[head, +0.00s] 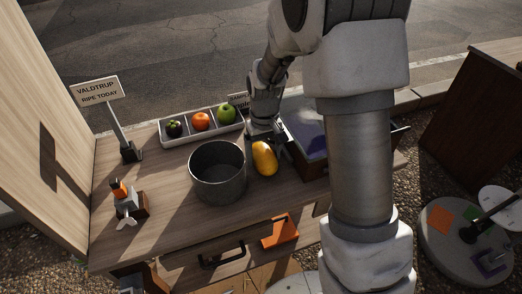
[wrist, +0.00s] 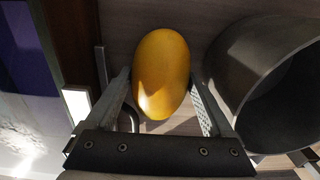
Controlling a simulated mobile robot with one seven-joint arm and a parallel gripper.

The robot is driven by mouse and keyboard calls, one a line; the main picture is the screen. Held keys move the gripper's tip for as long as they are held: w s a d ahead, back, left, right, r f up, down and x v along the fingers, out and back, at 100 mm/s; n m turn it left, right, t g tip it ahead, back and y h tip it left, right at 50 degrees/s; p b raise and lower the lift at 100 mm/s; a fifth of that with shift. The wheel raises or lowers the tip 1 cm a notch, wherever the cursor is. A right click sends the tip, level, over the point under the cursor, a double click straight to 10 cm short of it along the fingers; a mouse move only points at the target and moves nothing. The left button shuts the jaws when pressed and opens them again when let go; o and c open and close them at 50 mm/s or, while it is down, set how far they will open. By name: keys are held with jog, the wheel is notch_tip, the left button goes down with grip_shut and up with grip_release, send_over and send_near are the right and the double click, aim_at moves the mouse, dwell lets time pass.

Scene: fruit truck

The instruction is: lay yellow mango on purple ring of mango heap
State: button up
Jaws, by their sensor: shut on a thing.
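The yellow mango (head: 264,158) is on or just above the wooden counter, right of the metal pot. It also shows in the wrist view (wrist: 162,75), between the two fingers. My gripper (head: 267,143) is shut on the mango, one finger on each side. Whether the mango touches the counter I cannot tell. A dark wooden crate (head: 317,170) with a purple surface (head: 306,128) stands right of my gripper. My arm hides part of the crate.
The metal pot (head: 218,175) stands close beside the mango. A white tray (head: 176,137) holds a dark fruit, an orange and a green apple behind the pot. A sign (head: 98,90) and a small orange-topped item (head: 122,195) stand at the left.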

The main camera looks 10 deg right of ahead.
jog(key=shift+s+f, duration=0.15)
jog(key=shift+f, duration=0.1)
jog(key=shift+f, duration=0.2)
jog(key=o, duration=0.7)
jog(key=shift+r, duration=0.1)
